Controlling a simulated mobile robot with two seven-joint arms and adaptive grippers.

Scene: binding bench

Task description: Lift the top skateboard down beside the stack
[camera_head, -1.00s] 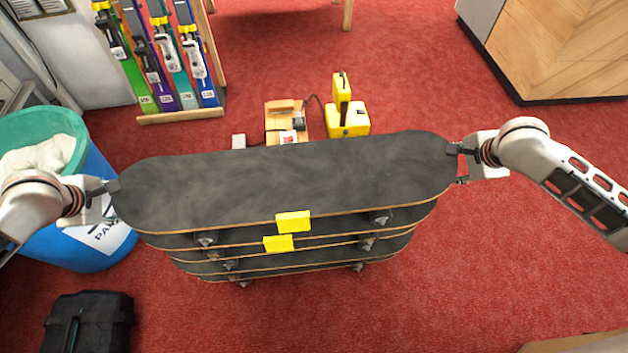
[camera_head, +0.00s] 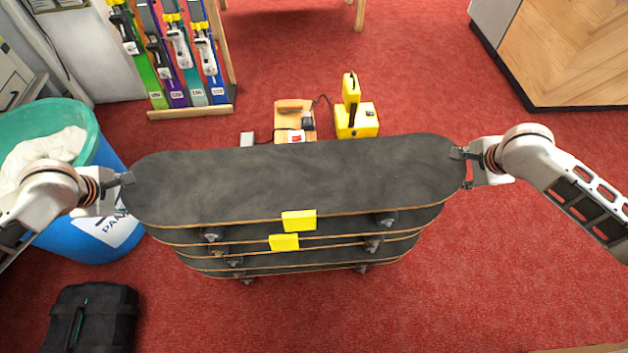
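The top skateboard (camera_head: 290,178) is a long dark grey deck lying level across a stack of similar boards. A yellow tag (camera_head: 299,220) hangs at its near edge. Under it the lower skateboards (camera_head: 330,256) show only their near edges and some wheels, with another yellow tag (camera_head: 284,242). My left gripper (camera_head: 126,180) is at the top board's left end, its visible finger pad against the deck. My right gripper (camera_head: 459,156) is at the right end, one pad on the deck's upper face. Both look closed on the board; the undersides of the grips are hidden.
A blue bin (camera_head: 85,240) with a green rim stands at left, close to my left arm. A black case (camera_head: 93,318) lies front left. A yellow tool (camera_head: 356,118) and a wooden block (camera_head: 293,117) are behind the stack. Red carpet (camera_head: 400,310) is clear in front and right.

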